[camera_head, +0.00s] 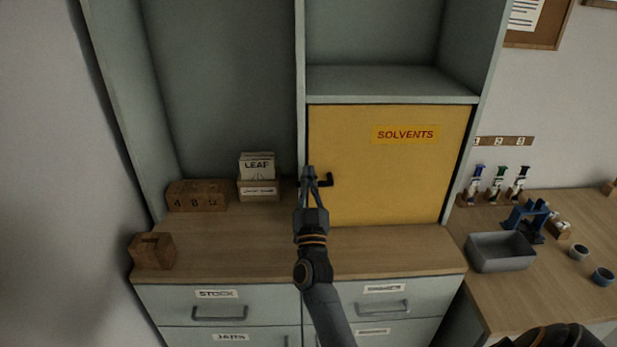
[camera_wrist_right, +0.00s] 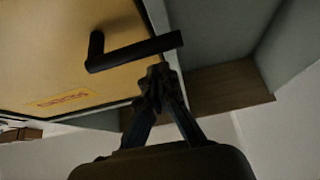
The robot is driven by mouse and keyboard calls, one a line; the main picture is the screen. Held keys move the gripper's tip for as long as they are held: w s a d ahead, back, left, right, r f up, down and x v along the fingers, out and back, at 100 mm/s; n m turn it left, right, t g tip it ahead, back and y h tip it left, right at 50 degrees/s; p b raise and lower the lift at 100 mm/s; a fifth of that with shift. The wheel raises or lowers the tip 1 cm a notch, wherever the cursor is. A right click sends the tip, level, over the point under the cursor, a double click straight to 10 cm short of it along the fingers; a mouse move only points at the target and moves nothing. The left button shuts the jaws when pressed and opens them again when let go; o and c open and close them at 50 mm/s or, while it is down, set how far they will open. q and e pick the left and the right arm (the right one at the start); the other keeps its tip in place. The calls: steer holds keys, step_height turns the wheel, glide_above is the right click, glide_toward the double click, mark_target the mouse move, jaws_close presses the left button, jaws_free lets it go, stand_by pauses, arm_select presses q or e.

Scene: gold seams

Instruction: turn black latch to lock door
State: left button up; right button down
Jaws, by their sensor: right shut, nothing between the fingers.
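The yellow door (camera_head: 390,165) with a red "SOLVENTS" label is closed in the right half of the cabinet. The black latch (camera_head: 326,182) is at the door's left edge and lies about level, its short end bent up at the right. In the right wrist view the latch (camera_wrist_right: 135,53) is a bar with a bent end, and its straight end reaches past the door edge over the grey frame. My right gripper (camera_head: 308,171) is shut and empty, in front of the latch and hiding part of it. Its fingertips (camera_wrist_right: 157,75) are close to the bar; I cannot tell whether they touch.
A wooden counter (camera_head: 240,245) runs below the door. A card box (camera_head: 258,190), wooden number blocks (camera_head: 197,195) and a slotted wooden block (camera_head: 152,251) stand at left. A grey tray (camera_head: 500,253) and small tools are on the right bench. The counter before the door is clear.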

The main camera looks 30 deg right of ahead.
arm_select(q)
steer(key=shift+s+a+f+b, duration=0.1)
steer(key=shift+s+f+b, duration=0.1)
steer(key=shift+f, duration=0.35)
steer(key=shift+s+f+b, duration=0.1)
steer(key=shift+f+b, duration=0.1)
steer(key=shift+f, duration=0.35)
arm_select(e)
steer(key=f, duration=0.1)
steer(key=n, duration=0.1)
steer(key=f, duration=0.1)
steer(key=shift+s+a+f+y, duration=0.15)
steer(key=shift+s+f+y, duration=0.1)
steer(key=shift+f+y, duration=0.15)
steer(key=shift+n+t, duration=0.3)
